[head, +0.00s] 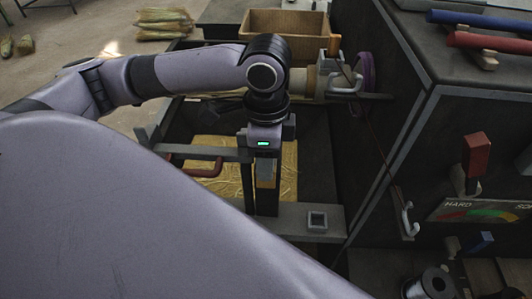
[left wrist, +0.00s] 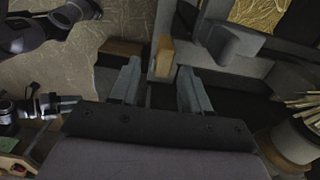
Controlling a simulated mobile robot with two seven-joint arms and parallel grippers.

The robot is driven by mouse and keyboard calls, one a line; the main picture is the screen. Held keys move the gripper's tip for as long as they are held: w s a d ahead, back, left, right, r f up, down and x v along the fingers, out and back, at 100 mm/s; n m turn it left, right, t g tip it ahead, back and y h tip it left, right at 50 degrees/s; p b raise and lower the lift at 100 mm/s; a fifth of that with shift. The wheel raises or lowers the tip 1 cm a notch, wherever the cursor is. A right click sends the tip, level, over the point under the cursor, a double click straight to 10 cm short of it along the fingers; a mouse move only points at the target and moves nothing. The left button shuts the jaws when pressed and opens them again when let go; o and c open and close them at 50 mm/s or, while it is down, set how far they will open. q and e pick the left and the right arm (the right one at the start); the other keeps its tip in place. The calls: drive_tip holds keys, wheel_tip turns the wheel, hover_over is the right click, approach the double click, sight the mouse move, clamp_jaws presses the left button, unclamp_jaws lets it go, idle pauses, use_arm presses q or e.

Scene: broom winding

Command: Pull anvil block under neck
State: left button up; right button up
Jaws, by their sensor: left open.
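A small tan wooden block, which looks like the anvil block (left wrist: 165,55), stands on a grey rail between and just beyond my left fingertips in the left wrist view. My left gripper (head: 261,195) points down into the machine frame. It is open, with its two fingers (left wrist: 160,72) apart, and I cannot tell whether they touch the block. The broom neck is not clear; a pale round part with straw (left wrist: 298,140) shows at the right of the wrist view. My right gripper is not seen.
A dark cabinet with a HARD gauge (head: 480,211) and a red lever (head: 476,155) stands at the right. An open wooden box (head: 285,23) is behind the arm. A grey crossbar (head: 318,220) lies close to the gripper. Straw (head: 215,185) covers the tray beneath.

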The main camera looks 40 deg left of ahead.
use_arm(q)
drive_tip(key=shift+r, duration=1.5)
drive_tip(key=shift+s, duration=0.1)
